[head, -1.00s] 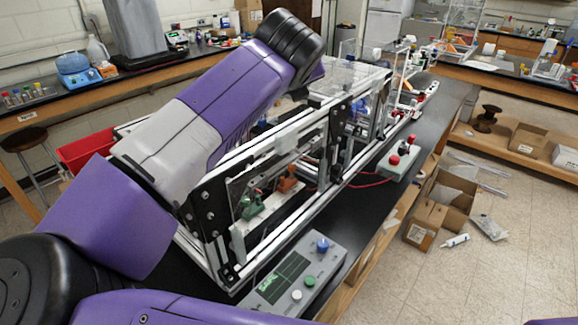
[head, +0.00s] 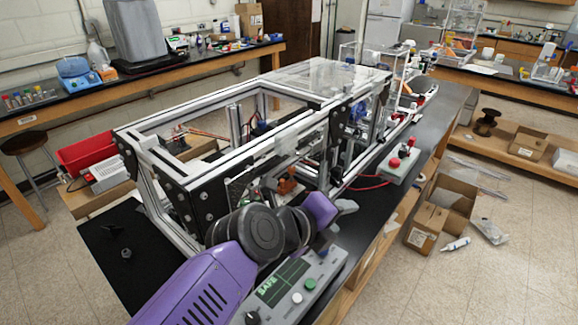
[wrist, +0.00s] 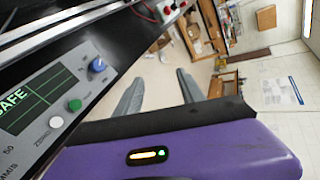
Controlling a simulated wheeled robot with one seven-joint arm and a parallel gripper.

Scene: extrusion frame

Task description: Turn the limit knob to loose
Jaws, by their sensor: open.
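The grey control box (head: 292,290) sits on the black bench, below and left of my gripper (head: 347,206). It carries a blue knob (wrist: 97,66), a green button (wrist: 74,104), a white button (wrist: 56,121) and a screen (wrist: 30,98) reading SAFE. I cannot read which knob is the limit knob. My gripper also shows in the wrist view (wrist: 163,76), its grey fingers apart and empty, to the right of the blue knob.
The aluminium extrusion frame (head: 205,160) stands behind my arm. A box with red buttons (head: 398,163) and a red cable lies farther along the bench. The bench's right edge runs beside the control box, with cardboard boxes (head: 424,226) on the floor beyond.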

